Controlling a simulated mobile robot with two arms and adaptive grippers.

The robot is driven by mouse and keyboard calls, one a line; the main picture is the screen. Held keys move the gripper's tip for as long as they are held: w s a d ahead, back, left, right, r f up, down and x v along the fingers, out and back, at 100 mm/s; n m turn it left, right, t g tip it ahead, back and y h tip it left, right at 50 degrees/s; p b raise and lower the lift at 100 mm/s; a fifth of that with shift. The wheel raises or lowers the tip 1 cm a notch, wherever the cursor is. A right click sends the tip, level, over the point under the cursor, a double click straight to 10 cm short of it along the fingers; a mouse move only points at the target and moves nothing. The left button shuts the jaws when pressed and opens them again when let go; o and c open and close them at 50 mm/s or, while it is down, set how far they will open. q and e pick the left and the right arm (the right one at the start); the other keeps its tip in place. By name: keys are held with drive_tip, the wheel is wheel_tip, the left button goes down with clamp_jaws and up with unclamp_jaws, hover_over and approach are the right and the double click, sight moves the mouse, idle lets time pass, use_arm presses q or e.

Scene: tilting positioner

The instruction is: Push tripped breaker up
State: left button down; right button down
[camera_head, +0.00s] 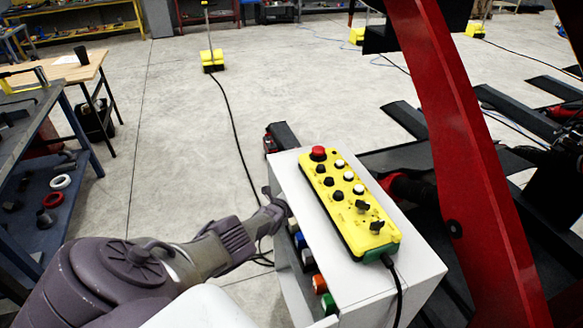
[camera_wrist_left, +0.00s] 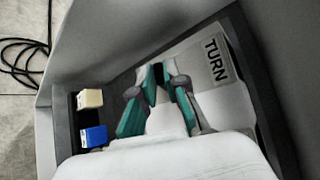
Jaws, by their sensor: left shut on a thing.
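My left gripper reaches the left side of a white cabinet (camera_head: 408,262) in the head view, with its fingers (camera_head: 277,203) near the upper end of a row of coloured blocks. In the left wrist view its teal fingers (camera_wrist_left: 158,82) are close together inside the dark-framed panel (camera_wrist_left: 262,75). A small dark part (camera_wrist_left: 158,72) sits between the fingertips, mostly hidden. Beside the fingers, a cream block (camera_wrist_left: 90,98) and a blue block (camera_wrist_left: 94,136) stick out from the panel. I cannot tell which breaker is tripped. My right gripper is not in view.
A yellow control pendant (camera_head: 345,200) with a red button lies on the cabinet top. A plate marked TURN (camera_wrist_left: 207,65) is right of the fingers. A large red curved arm (camera_head: 465,170) stands right of the cabinet. The floor (camera_head: 180,150) left of it is open.

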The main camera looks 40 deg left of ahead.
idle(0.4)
use_arm(q)
drive_tip(key=c, duration=1.2)
unclamp_jaws()
drive_tip(key=shift+d, duration=0.2)
drive_tip(key=shift+s, duration=0.15)
drive_tip(key=s+d, duration=0.4)
drive_tip(key=s, duration=0.8)
drive_tip(key=shift+d+r, duration=0.25)
drive_tip(key=shift+d, duration=0.05)
